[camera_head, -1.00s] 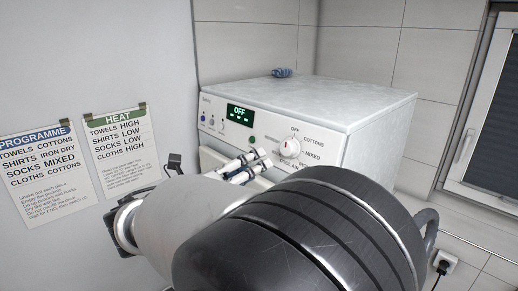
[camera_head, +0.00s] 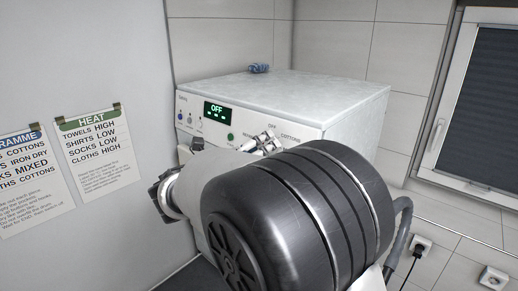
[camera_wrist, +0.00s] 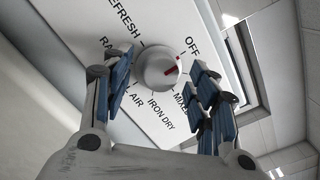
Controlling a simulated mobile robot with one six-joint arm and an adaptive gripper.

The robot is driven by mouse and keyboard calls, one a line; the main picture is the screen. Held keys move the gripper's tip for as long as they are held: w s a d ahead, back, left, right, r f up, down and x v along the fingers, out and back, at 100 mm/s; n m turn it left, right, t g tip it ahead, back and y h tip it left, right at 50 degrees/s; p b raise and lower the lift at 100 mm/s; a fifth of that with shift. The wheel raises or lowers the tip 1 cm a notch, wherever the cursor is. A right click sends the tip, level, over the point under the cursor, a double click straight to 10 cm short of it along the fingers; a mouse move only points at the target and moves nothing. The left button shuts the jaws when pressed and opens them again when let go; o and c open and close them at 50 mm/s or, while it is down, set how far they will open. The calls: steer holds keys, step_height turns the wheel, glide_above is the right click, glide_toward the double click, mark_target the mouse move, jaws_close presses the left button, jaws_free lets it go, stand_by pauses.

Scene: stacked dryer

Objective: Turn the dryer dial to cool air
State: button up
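The round white dial (camera_wrist: 158,66) with a red pointer mark is on the dryer panel in the wrist view. Its red mark points toward the OFF label. Labels around it include REFRESH, IRON DRY and a partly hidden AIR. My gripper (camera_wrist: 163,82) is open, with blue-padded fingers on either side of the dial; I cannot tell whether they touch it. In the head view my gripper (camera_head: 262,141) is at the panel of the dryer (camera_head: 300,98), and my arm hides the dial. The green display (camera_head: 217,113) reads OFF.
A HEAT notice (camera_head: 98,155) and a partly cut-off programme notice (camera_head: 20,170) are on the wall at left. A small blue item (camera_head: 258,68) lies on the dryer top. A window (camera_head: 480,105) and a plugged-in socket (camera_head: 421,247) are at right.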

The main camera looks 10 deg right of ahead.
steer(key=c, duration=1)
